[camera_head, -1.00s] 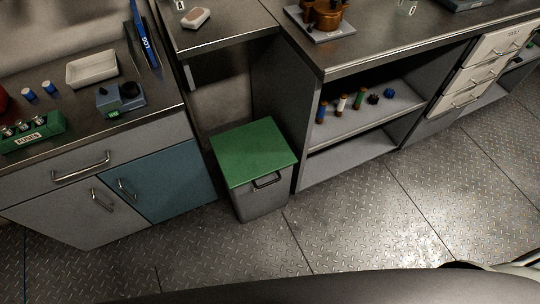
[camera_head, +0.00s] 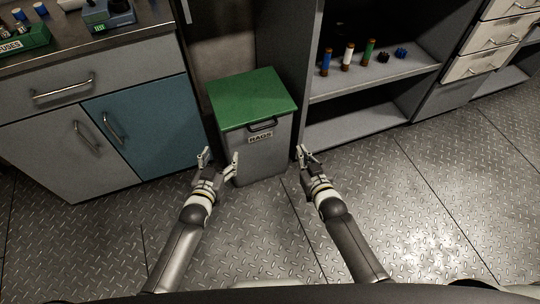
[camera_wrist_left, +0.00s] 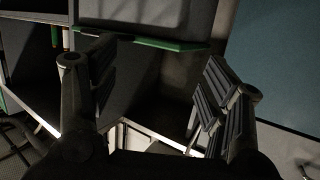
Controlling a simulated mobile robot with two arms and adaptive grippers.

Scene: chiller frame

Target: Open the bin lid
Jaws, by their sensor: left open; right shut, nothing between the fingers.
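The bin (camera_head: 255,160) is a grey box with a RAGS label on its front, standing in the gap between the cabinets. Its green lid (camera_head: 250,97) lies flat and closed on top, with a dark handle (camera_head: 262,125) at the front edge. My left gripper (camera_head: 220,158) is open and empty, low in front of the bin's left front side. My right gripper (camera_head: 304,155) is shut and empty, just right of the bin's front. In the left wrist view, the lid's green edge (camera_wrist_left: 150,42) shows beyond the spread fingers; that view looks upside down.
A cabinet with a blue door (camera_head: 150,120) stands left of the bin. An open shelf unit (camera_head: 375,75) with several small cylinders stands to the right, then white drawers (camera_head: 490,45). The metal floor (camera_head: 440,190) is clear on the right.

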